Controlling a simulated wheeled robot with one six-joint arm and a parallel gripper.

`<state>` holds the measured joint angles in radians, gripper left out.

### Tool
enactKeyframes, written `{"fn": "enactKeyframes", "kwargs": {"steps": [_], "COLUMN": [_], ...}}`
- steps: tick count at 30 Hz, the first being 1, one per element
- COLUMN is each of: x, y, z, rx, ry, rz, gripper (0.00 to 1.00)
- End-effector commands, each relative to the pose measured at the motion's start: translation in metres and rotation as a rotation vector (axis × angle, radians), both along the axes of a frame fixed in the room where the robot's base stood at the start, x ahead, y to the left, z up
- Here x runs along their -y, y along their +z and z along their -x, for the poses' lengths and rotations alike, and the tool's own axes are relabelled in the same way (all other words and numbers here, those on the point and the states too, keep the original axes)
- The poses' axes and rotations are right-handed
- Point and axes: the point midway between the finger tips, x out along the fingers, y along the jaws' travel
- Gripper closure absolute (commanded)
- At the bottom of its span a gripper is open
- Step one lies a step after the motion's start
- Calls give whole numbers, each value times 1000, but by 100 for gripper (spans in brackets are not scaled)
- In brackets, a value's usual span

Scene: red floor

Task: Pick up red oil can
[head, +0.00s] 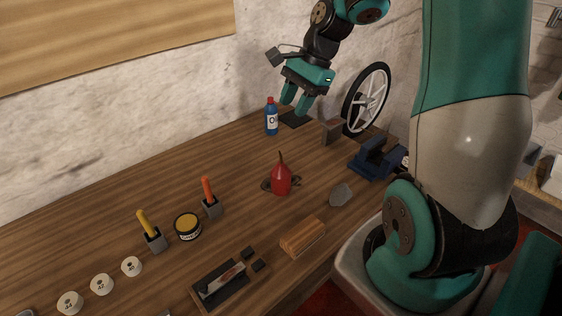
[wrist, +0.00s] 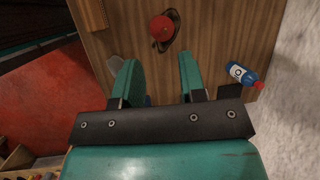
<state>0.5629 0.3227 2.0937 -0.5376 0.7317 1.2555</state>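The red oil can (head: 281,180), with a rounded body and a thin dark spout pointing up, stands on the wooden workbench near its middle. It also shows in the wrist view (wrist: 162,29), beyond my fingertips and between their lines. My gripper (head: 295,108) hangs above the back of the bench, behind and above the can, and does not touch it. In the wrist view my gripper (wrist: 158,60) has its two teal fingers spread apart with nothing between them.
A blue bottle with a red cap (head: 271,117) stands left of my gripper. A blue vise (head: 377,157), a spoked wheel (head: 367,99), a grey stone-like lump (head: 341,194) and a wooden block (head: 303,237) are nearby. A round tin (head: 187,226) is to the left.

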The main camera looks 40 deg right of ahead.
Motion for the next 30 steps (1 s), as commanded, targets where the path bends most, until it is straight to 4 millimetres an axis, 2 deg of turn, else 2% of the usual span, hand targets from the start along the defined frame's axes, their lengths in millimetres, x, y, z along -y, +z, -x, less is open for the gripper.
{"fn": "enactKeyframes", "kwargs": {"steps": [1,3,5,19,23,30], "x": [19,34,38,3,-2,-8], "y": [5,1,-4,-93,-108,-122], "z": [-1,-1,-3,-17,-20,-23], "rx": [-28,-54,-65,-73,-70,-72], "ry": [-92,-180,-218,-226,-226,-227], "rz": [-16,-31,-38,-39,-39,-38], "gripper": [62,62,62,62,62,62]}}
